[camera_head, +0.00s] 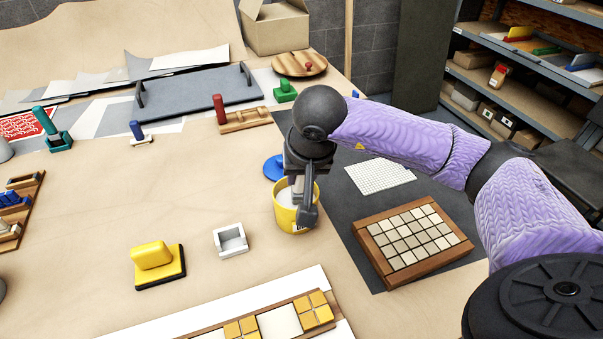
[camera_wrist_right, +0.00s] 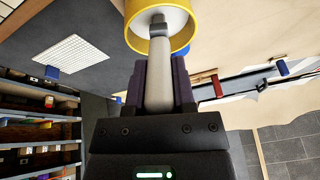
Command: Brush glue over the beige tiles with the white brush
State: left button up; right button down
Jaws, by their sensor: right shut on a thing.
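The beige tiles (camera_head: 413,236) sit in a grid in a wooden frame (camera_head: 372,256), right of the pot. My right gripper (camera_head: 302,200) is over the yellow pot (camera_head: 283,214), shut on the white brush. In the wrist view the brush's pale handle (camera_wrist_right: 159,90) runs between the gripper fingers (camera_wrist_right: 158,78). Its far end reaches into the mouth of the yellow pot (camera_wrist_right: 188,38), which has white inside. The bristles are hidden. My left gripper is not in view.
A blue round lid (camera_head: 273,167) lies behind the pot. A white mesh sheet (camera_head: 379,176) lies behind the frame on the dark mat. A white empty holder (camera_head: 231,239) and a yellow-handled tool (camera_head: 156,262) stand left of the pot. Wooden boards with yellow tiles (camera_head: 313,309) lie in front.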

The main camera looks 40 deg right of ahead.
notch_tip(320, 180, up, 7)
jog(key=p, duration=0.5)
jog(key=shift+r, duration=0.1)
dwell(0.3)
